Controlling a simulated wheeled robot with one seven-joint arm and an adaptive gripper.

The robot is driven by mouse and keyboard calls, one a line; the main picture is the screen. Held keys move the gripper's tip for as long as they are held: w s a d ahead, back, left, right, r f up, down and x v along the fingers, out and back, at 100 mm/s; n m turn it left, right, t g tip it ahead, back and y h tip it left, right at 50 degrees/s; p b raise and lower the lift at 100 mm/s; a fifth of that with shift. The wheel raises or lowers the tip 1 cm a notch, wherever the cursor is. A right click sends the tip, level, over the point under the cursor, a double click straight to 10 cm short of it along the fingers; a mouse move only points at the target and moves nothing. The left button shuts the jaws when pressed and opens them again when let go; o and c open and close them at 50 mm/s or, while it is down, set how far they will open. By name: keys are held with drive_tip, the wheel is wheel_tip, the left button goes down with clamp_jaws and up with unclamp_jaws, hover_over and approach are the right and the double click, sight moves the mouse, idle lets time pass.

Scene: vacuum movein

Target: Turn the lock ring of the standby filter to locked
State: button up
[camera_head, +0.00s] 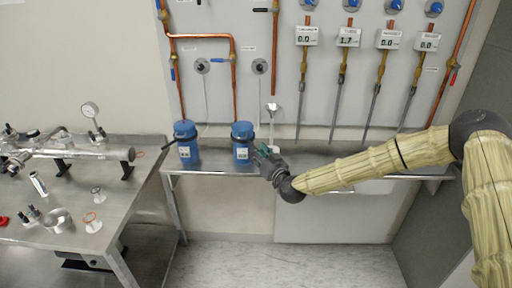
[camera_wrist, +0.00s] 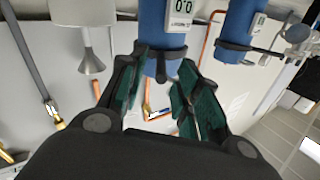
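Two blue filter canisters stand on the steel shelf in the head view, a left one (camera_head: 186,141) and a right one (camera_head: 242,141). I cannot read which is the standby filter. My gripper (camera_head: 262,156) is beside the right canister, at its right front. In the wrist view the nearer canister (camera_wrist: 164,20) has a white label reading 0.0 and a dark ring with a lever (camera_wrist: 161,64). My gripper (camera_wrist: 162,88) is open, with green-padded fingers apart on either side of that lever. Contact cannot be told. The other canister (camera_wrist: 239,25) also has a dark ring.
A metal funnel-shaped fitting (camera_wrist: 89,45) is near my gripper in the wrist view. Copper pipes (camera_head: 235,75) and gauges line the wall panel. A steel table (camera_head: 140,185) with vacuum parts is at the left. The shelf (camera_head: 325,158) right of the canisters is mostly bare.

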drive_tip(key=shift+x, duration=1.35)
clamp_jaws()
